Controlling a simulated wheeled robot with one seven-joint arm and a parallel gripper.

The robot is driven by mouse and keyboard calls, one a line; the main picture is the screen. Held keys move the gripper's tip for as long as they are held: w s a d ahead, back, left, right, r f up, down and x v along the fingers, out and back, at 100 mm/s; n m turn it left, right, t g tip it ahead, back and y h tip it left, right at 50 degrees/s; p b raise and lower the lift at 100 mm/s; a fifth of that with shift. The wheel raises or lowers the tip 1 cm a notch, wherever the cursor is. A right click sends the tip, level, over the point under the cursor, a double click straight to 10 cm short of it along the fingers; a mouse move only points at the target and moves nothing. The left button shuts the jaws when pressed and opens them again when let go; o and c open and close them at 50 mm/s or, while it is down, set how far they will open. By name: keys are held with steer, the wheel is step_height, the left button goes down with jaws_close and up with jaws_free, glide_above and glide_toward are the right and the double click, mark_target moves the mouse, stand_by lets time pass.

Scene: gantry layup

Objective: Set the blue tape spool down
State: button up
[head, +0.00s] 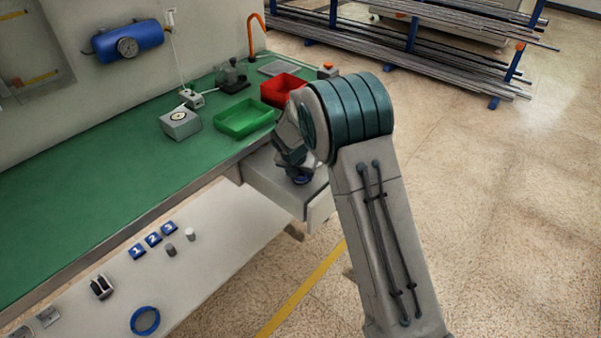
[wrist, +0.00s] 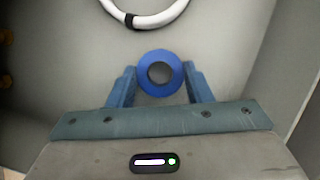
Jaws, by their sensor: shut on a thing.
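The blue tape spool (wrist: 160,54) is a short blue ring with a dark round hole, seen end-on in the wrist view. My gripper (wrist: 160,75) is shut on it, one blue finger on each side. Below it is the grey inside of the open drawer (wrist: 65,50). In the head view the drawer (head: 264,182) is pulled out under the green bench, and my gripper points down into it. My arm hides part of the drawer there. I cannot tell whether the spool touches the drawer floor.
A white ring with a black band (wrist: 131,20) lies in the drawer, ahead of the spool. The drawer's side wall (wrist: 287,65) rises at right. On the bench (head: 100,190) stand a green tray (head: 245,128), a red bin (head: 270,92) and a grey gauge box (head: 180,127).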

steer(key=shift+f, duration=0.15)
steer(key=o, duration=1)
steer(key=shift+c, duration=0.2)
steer(key=v, duration=1.2)
steer(key=s+d+r+m, duration=0.6)
steer(key=s+d+m, duration=0.1)
steer(key=d+m, duration=0.15)
steer(key=s+d+r+m+g, duration=0.1)
steer(key=s+d+m, duration=0.4)
steer(key=s+m, duration=0.6)
steer(key=s+d+r+m+g+y, duration=0.1)
steer(key=s+d+m, duration=0.4)
steer(key=s+m, duration=0.7)
steer(key=shift+d+m+y+p, duration=0.3)
steer(key=shift+m+p, duration=0.15)
